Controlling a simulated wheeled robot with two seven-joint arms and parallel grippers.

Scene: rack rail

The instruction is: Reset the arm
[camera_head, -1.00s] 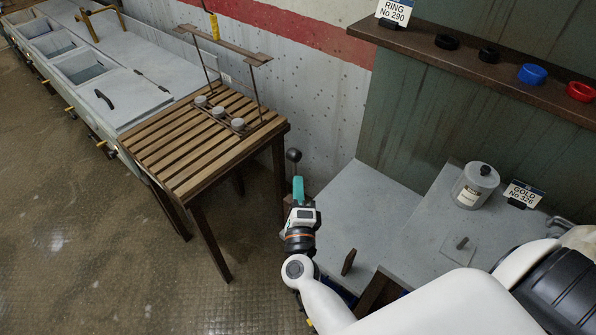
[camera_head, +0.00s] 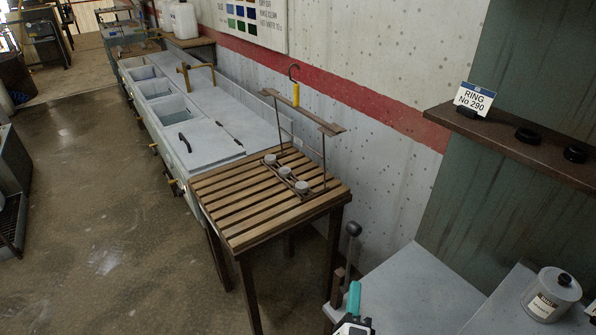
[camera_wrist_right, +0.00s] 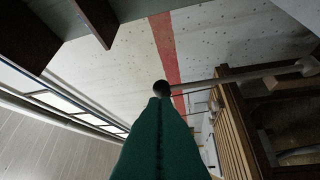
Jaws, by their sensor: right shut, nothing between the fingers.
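My right gripper (camera_head: 354,298) shows at the bottom edge of the head view, with its teal fingers pointing up and only a little of the wrist visible. In the right wrist view its green fingers (camera_wrist_right: 160,125) are closed together and empty. A dark ball-topped lever (camera_head: 352,229) stands just beyond the fingertips in the head view. In the right wrist view a dark ball (camera_wrist_right: 161,88) shows right at the fingertips; I cannot tell whether they touch. My left gripper is in neither view.
A slatted wooden table (camera_head: 225,212) with a small rack of pale cups (camera_head: 302,187) stands left of the gripper. A grey bench (camera_head: 420,285) with a metal canister (camera_head: 550,294) lies to the right. A shelf (camera_head: 520,150) runs above it. Open floor (camera_head: 110,230) is at the left.

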